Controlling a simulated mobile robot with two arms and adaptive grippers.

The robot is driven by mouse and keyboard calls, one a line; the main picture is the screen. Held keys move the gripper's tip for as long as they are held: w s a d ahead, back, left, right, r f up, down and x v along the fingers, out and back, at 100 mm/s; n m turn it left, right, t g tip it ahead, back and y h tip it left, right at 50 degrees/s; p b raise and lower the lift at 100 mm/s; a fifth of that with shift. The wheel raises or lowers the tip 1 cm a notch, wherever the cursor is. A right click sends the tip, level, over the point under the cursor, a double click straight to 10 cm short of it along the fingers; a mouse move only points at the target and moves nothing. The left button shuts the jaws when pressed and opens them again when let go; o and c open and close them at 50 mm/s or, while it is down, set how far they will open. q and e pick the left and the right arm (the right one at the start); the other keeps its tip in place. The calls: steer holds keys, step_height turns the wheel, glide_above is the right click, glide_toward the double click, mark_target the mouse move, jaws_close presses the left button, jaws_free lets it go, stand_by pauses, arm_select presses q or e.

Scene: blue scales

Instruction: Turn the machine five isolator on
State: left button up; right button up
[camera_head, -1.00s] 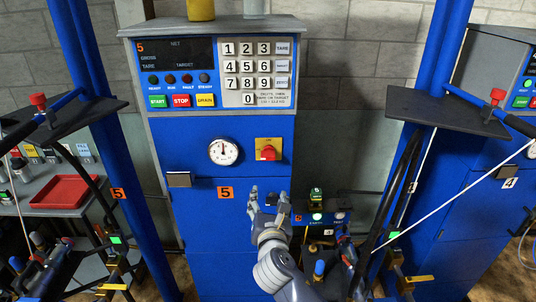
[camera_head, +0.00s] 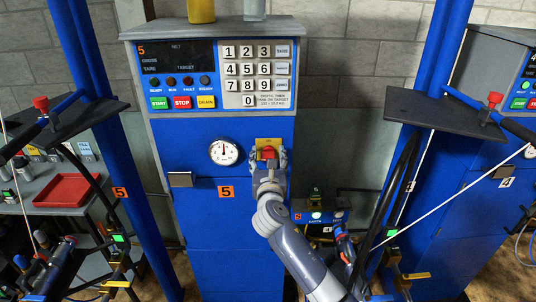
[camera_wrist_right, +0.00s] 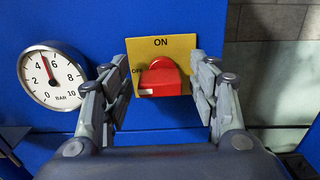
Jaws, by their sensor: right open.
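The machine five isolator is a red rotary handle (camera_wrist_right: 160,80) on a yellow plate (camera_wrist_right: 176,48) marked ON at the top and OFF at the left. The handle's pale mark is at its lower left, beneath the OFF side. In the head view, the red handle (camera_head: 268,152) shows on the blue cabinet front, partly behind my right gripper (camera_head: 268,160). In the right wrist view, my right gripper (camera_wrist_right: 160,95) is open, with one finger on each side of the handle. I cannot tell whether they touch it. My left gripper is not in view.
A white pressure gauge (camera_head: 223,152) is left of the isolator. Above is a keypad (camera_head: 256,70) with START, STOP and DRAIN buttons. A number 5 label (camera_head: 226,191) is below. Blue posts and black shelves (camera_head: 446,112) flank the cabinet. A small lit box (camera_head: 318,214) stands lower right.

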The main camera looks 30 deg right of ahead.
steer(key=shift+w+d, duration=0.15)
steer(key=shift+w, duration=0.15)
steer(key=shift+c, duration=0.6)
steer(key=c, duration=1)
steer(key=shift+o, duration=0.2)
steer(key=m, duration=0.8)
steer(key=shift+s+d+m+b, duration=0.1)
steer(key=shift+d+m+b, duration=0.05)
steer(key=shift+m+b, duration=0.2)
steer(key=m+b, duration=0.1)
steer(key=m, duration=0.3)
steer(key=shift+f, duration=0.1)
steer(key=m+b, duration=0.1)
steer(key=m, duration=0.4)
steer(key=shift+d+b, duration=0.15)
steer(key=shift+b, duration=0.25)
steer(key=shift+m, duration=0.25)
